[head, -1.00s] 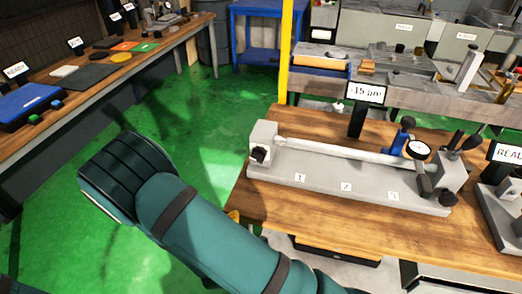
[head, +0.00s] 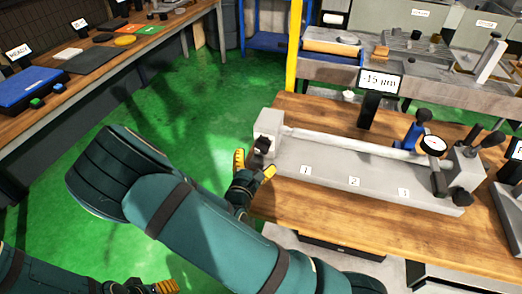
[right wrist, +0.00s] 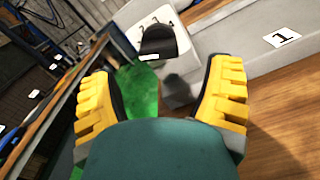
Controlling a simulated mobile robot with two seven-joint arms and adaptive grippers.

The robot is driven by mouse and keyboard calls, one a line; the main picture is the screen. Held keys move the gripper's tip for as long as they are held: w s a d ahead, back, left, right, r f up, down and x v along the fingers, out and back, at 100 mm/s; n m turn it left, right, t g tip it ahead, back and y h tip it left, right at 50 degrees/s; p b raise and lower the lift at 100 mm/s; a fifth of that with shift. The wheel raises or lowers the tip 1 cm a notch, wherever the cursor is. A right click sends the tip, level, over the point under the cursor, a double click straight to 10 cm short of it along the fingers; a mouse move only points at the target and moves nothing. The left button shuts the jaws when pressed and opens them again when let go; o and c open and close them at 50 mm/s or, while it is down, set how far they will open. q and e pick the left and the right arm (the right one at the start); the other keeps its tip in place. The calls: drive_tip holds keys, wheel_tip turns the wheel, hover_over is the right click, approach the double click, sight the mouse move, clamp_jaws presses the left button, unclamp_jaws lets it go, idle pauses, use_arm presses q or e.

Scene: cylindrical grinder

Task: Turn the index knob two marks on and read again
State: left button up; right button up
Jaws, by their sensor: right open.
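The index knob (head: 262,145) is black and sits on the grey block at the left end of the long fixture (head: 330,183). In the right wrist view the knob (right wrist: 157,42) shows ahead between the fingers, with several marks on the pale face behind it. My right gripper (head: 254,167) is open and empty, just short of the knob, a yellow finger to either side; the wrist view shows it too (right wrist: 160,80). The display (head: 380,80) reads -15 µm. A dial indicator (head: 433,146) stands at the fixture's right. My left gripper (head: 165,287) is mostly cut off at the bottom edge.
The fixture lies on a wooden bench (head: 340,230) and bears plates 1, 2 and 3. A bench at left holds a blue case (head: 30,92) and several flat parts. A yellow post (head: 293,45) stands behind. Green floor (head: 195,95) lies open between the benches.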

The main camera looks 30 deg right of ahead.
sight(261, 149)
drive_tip(key=shift+b+x, duration=0.3)
drive_tip(key=shift+x, duration=2.35)
drive_tip(key=c, duration=1.2)
